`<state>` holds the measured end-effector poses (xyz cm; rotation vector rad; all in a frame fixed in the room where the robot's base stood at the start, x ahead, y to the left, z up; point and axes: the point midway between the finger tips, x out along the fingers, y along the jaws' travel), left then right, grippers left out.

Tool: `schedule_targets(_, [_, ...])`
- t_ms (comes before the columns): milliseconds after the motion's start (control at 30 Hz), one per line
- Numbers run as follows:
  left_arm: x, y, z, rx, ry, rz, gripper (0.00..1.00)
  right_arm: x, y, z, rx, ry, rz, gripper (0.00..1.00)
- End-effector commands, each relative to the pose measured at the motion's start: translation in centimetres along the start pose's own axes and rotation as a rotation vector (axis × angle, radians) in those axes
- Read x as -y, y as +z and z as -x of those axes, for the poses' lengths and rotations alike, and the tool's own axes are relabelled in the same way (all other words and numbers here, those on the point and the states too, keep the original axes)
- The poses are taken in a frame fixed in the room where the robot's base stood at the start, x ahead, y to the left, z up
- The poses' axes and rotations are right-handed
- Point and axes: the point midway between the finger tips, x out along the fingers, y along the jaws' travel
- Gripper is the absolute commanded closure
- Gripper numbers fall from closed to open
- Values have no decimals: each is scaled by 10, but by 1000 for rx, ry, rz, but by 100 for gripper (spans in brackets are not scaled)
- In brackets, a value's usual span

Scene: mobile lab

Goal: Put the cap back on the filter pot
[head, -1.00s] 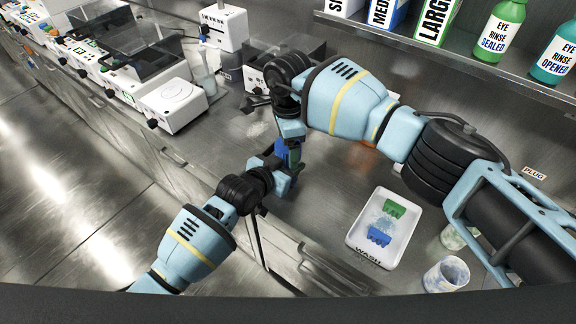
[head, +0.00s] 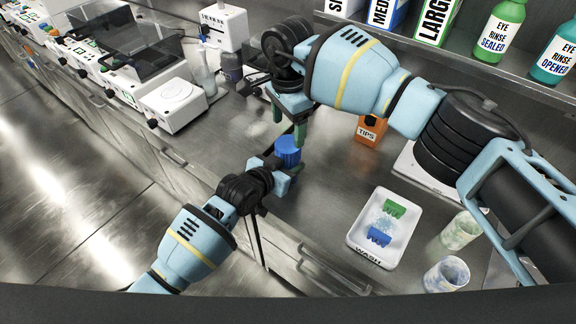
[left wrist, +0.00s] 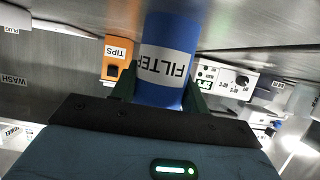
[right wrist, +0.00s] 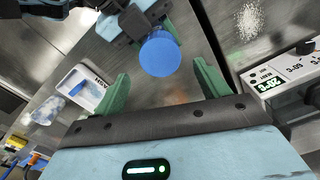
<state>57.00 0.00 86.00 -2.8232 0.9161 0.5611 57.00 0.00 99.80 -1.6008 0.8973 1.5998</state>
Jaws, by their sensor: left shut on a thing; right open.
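My left gripper (head: 279,176) is shut on the blue filter pot (head: 288,158) and holds it above the bench. In the left wrist view the pot (left wrist: 165,60) shows its white FILTER label, upside down in the picture, between green fingers. A round blue top, apparently the cap (right wrist: 160,54), covers the pot's end in the right wrist view. It also shows in the head view (head: 288,142). Whether it is fully seated cannot be told. My right gripper (head: 288,126) is open and empty, close by the capped end. Its green fingers are apart from the cap.
A white WASH tray (head: 357,240) with green and blue pieces lies to the right. Two stained cups (head: 446,275) stand beside it. An orange TIPS box (head: 368,131) stands behind. White instruments (head: 172,105) line the bench at left. Bottles and boxes stand on the shelf.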

Motion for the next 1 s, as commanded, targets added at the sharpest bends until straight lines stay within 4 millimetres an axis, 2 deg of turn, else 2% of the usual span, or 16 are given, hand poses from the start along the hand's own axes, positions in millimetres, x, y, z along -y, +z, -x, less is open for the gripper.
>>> schedule_targets(367, [0,0,0,1,0,0,100,0,0,-4,1,2,2,26])
schedule_targets(800, [0,0,0,1,0,0,100,-1,0,-61,1,2,0,26])
schedule_targets(1000, [0,0,0,1,0,0,100,0,0,-77,0,1,1,26])
